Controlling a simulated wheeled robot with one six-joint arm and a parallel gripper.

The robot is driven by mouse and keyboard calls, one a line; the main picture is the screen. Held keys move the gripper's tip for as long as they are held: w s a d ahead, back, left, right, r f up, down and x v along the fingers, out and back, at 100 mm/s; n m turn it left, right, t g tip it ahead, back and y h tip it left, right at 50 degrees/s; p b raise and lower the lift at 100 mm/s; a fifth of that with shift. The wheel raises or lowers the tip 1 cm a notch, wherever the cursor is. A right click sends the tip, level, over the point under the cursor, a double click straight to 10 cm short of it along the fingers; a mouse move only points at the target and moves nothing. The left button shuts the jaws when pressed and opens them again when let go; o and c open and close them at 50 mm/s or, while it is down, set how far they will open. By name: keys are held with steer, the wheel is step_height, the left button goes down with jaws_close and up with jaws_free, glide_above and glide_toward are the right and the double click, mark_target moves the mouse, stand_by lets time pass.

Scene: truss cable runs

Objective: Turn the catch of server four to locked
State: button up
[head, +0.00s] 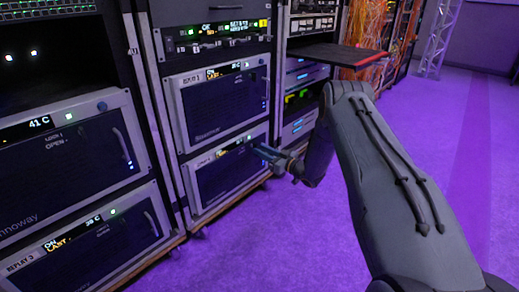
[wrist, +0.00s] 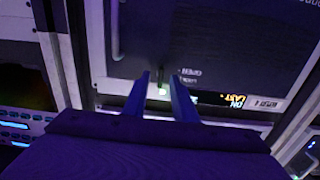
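Server four, the lower unit (head: 222,182) in the middle rack, has a dark front and a lit display strip. In the wrist view its front (wrist: 225,50) appears upside down, with a label that seems to read REPLAY 4. A small dark catch (wrist: 161,75) stands near inverted lettering that seems to read OPEN, beside a lit spot. My gripper (wrist: 162,77) is open, its two fingertips on either side of the catch with gaps showing. Whether they touch the front cannot be told. In the head view my gripper (head: 270,154) is at the server's upper right, hiding the catch.
Another server (head: 222,103) sits directly above, and more servers (head: 70,148) fill the left rack. A dark red-edged shelf (head: 340,54) juts out above my forearm. The purple floor (head: 450,150) at right is clear.

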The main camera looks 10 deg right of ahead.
steer(key=p+v, duration=0.1)
steer(key=v, duration=0.4)
steer(key=shift+s+d+p, duration=0.2)
steer(key=shift+s+p, duration=0.1)
steer(key=shift+p, duration=0.05)
